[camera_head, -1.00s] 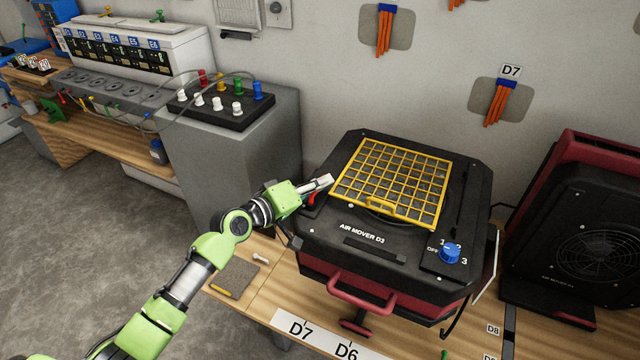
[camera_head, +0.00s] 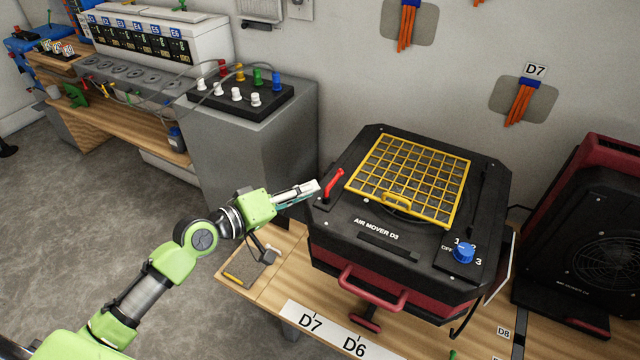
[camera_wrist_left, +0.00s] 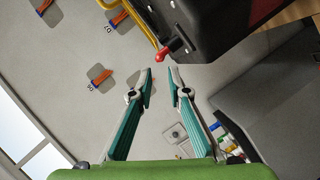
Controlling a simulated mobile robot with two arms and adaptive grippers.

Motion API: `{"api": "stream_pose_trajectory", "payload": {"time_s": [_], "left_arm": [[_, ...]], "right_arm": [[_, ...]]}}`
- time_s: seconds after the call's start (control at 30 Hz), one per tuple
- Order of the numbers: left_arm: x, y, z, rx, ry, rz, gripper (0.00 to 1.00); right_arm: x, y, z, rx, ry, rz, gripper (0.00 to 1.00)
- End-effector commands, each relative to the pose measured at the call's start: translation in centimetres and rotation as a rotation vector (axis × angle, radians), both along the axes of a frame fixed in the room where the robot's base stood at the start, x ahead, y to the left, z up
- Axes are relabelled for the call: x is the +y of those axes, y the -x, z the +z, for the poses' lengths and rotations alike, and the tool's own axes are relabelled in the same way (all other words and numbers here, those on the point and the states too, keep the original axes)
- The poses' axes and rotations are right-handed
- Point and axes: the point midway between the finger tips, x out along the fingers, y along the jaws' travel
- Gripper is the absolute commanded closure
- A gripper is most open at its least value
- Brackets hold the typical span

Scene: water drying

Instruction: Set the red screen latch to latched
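The red screen latch (camera_head: 333,184) is a small lever on the left edge of the black top of AIR MOVER D3 (camera_head: 345,222), beside the yellow screen grid (camera_head: 408,180). The lever points up and slightly right, toward the back, and does not visibly overlap the grid. My left gripper (camera_head: 314,187) is just left of the latch, with a small gap in the picture. In the left wrist view its fingers (camera_wrist_left: 161,72) are parted and empty, and the red latch tip (camera_wrist_left: 162,55) shows just beyond them. My right gripper is out of view.
A blue knob (camera_head: 463,252) sits on the mover's right front, and a red handle (camera_head: 372,290) on its front. A grey cabinet (camera_head: 245,140) with a panel of coloured plugs stands behind left. Another red-black mover (camera_head: 590,235) stands to the right.

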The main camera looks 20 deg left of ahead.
Motion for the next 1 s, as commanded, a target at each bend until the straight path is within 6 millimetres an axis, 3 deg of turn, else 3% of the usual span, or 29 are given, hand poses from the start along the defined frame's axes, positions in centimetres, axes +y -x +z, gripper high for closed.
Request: {"api": "stream_pose_trajectory", "payload": {"time_s": [0.17, 0.43, 0.5, 0.6, 0.8, 1.0], "left_arm": [[0.6, 1.1, 0.3, 0.0, 0.0, 0.0, 0.83], [0.7, 1.2, 0.4, -0.001, 0.001, -0.001, 0.83], [0.7, 1.1, 0.3, 0.001, -0.001, -0.002, 0.99], [1.2, 0.4, 0.2, 0.023, -0.014, -0.024, 1.0], [4.2, -2.2, 0.5, 0.144, -0.065, -0.158, 1.0], [7.7, -3.1, 4.2, 0.202, -0.064, -0.286, 1.0]], "right_arm": [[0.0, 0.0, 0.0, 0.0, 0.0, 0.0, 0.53], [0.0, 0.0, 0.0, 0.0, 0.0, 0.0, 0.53], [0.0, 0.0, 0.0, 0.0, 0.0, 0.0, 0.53], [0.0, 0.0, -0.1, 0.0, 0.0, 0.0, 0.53], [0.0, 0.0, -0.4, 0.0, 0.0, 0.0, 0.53], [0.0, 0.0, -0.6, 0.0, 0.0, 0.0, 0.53]]}}
